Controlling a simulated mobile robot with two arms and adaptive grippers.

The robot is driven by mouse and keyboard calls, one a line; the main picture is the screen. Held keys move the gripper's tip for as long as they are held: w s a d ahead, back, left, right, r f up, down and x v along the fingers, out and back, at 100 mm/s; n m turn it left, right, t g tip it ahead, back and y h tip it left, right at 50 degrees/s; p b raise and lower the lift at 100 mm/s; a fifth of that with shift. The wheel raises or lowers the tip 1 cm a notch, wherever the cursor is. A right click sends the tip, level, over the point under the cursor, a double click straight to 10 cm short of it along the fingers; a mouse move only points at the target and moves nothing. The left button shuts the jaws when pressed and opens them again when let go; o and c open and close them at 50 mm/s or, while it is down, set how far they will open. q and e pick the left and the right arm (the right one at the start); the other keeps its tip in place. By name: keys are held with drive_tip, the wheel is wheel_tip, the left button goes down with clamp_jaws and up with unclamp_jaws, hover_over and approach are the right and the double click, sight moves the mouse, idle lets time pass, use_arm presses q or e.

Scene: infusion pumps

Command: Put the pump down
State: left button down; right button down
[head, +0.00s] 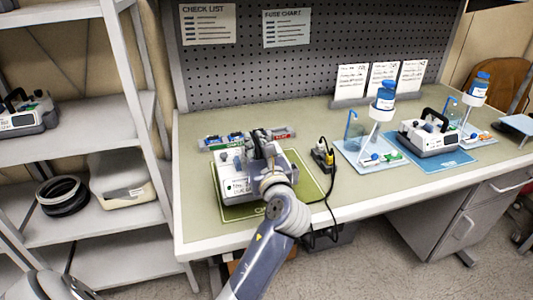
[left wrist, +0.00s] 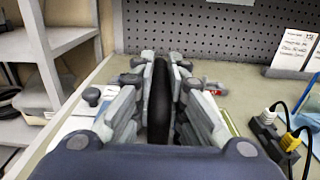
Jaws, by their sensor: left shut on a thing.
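A white and grey pump (head: 232,187) is at the green mat (head: 247,211) on the left part of the bench, upright. My left gripper (head: 265,150) is above it, partly hiding it. In the left wrist view my left gripper (left wrist: 160,95) is shut on the pump's black handle (left wrist: 159,100), which stands between the fingers. I cannot tell whether the pump's base touches the mat. My right gripper is not in view.
A power strip (head: 322,154) with a yellow plug and black cables lies right of the mat. Another pump (head: 432,140) stands on a blue mat farther right. A parts tray (head: 217,142) lies behind the held pump. Shelves (head: 90,131) stand left of the bench.

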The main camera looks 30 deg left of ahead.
use_arm(q)
drive_tip(key=w, duration=0.1)
drive_tip(key=w+d, duration=0.1)
drive_tip(key=w, duration=0.1)
drive_tip(key=shift+w+d, duration=0.1)
drive_tip(key=shift+w, duration=0.15)
drive_tip(key=shift+f, duration=1.8)
drive_tip(key=c, duration=2)
unclamp_jaws()
drive_tip(key=shift+f, duration=0.25)
drive_tip(key=o, duration=0.4)
drive_tip(key=shift+c, duration=0.2)
drive_tip(key=shift+s+r, duration=0.1)
drive_tip(key=shift+r, duration=0.05)
